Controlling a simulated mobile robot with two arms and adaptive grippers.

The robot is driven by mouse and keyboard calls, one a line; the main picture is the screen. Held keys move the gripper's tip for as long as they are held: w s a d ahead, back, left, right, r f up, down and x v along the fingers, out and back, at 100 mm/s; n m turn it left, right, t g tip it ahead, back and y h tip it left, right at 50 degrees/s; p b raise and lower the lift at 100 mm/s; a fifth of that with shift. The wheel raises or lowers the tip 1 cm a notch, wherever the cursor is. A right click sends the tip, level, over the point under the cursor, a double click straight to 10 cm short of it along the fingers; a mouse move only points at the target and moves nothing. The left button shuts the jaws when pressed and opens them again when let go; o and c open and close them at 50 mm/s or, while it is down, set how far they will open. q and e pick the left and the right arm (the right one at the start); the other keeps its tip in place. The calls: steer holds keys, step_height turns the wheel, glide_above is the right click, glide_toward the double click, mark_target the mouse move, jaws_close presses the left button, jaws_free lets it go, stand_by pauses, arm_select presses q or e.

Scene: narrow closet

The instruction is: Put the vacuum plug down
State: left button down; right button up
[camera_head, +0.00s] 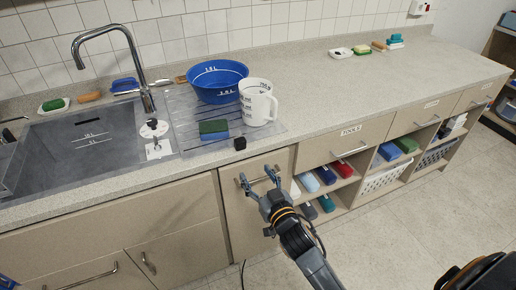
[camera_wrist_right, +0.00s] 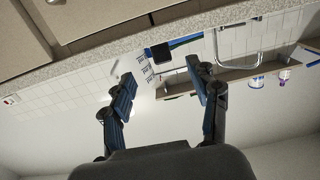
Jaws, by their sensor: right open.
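A small black block (camera_head: 240,143), which looks like the vacuum plug, rests near the front edge of the drainboard (camera_head: 268,133). It also shows in the right wrist view as a dark block (camera_wrist_right: 161,53) at the counter edge. My right gripper (camera_head: 259,178) is in front of the cabinet door, below and slightly right of the block. Its fingers are spread in the right wrist view (camera_wrist_right: 163,88), with nothing between them, and it is apart from the block. My left gripper is out of view. I cannot make out prongs or a cord on the block.
A green-and-blue sponge (camera_head: 214,129), a white measuring jug (camera_head: 256,103) and a blue bowl (camera_head: 217,80) stand close behind the block. The sink (camera_head: 85,140) is at left. A dark cord (camera_head: 242,272) shows low by the cabinet.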

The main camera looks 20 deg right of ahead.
step_height(320, 180, up, 2)
steer(key=r, duration=0.1)
glide_toward(241, 140)
steer(key=shift+t, duration=0.3)
steer(key=w, duration=0.2)
steer(key=w+f+p, duration=0.1)
steer(key=w, duration=0.1)
steer(key=shift+w, duration=0.35)
steer(key=w, duration=0.3)
steer(key=w+p, duration=0.1)
steer(key=w, duration=0.1)
steer(key=shift+a+r, duration=0.25)
steer(key=shift+w, duration=0.45)
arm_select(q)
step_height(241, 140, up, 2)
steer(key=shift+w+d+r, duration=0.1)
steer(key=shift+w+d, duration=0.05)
arm_select(e)
jaws_close()
